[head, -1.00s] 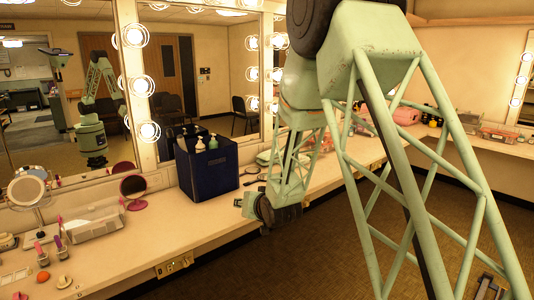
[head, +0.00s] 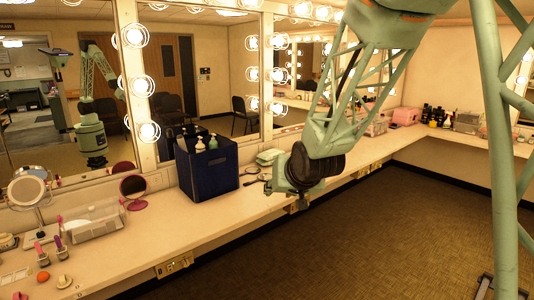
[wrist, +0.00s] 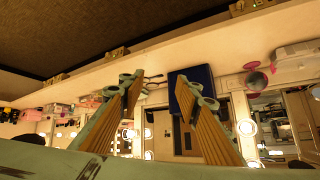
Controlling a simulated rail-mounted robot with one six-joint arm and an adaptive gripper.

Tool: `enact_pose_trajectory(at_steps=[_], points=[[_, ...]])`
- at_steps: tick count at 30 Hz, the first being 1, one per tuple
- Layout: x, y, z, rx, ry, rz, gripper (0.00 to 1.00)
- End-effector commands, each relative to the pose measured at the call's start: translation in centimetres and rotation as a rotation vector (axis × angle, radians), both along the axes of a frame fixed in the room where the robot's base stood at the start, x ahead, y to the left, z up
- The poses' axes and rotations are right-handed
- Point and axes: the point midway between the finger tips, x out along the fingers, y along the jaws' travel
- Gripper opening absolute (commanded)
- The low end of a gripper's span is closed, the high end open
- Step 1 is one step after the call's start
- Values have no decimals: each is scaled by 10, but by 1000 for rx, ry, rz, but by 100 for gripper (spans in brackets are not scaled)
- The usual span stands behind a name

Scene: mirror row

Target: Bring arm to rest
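My green arm comes down from the top right in the head view. My gripper (head: 279,179) hangs at its lower end, near the front edge of the counter and right of the dark blue bin. Its fingers are hard to make out there. In the wrist view, the two ribbed fingers of my gripper (wrist: 160,82) stand apart with nothing held between them. The counter and the blue bin show beyond them, at a distance.
The blue bin (head: 207,168) holds pump bottles on the long counter (head: 150,235). Left of it are a pink round mirror (head: 133,188), a clear organizer (head: 92,220) and small cosmetics. Lit mirrors line the wall. The floor (head: 390,230) in front is clear.

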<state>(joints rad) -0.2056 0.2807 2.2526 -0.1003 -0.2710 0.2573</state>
Motion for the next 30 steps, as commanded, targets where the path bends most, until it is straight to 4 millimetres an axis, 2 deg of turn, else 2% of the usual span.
enact_pose_trajectory(at_steps=[3,15,30], points=[[-17,-13,14,-14,18,-8,31],[-82,-54,47,-59,91,-35,31],[-175,-98,78,-104,188,-62,31]])
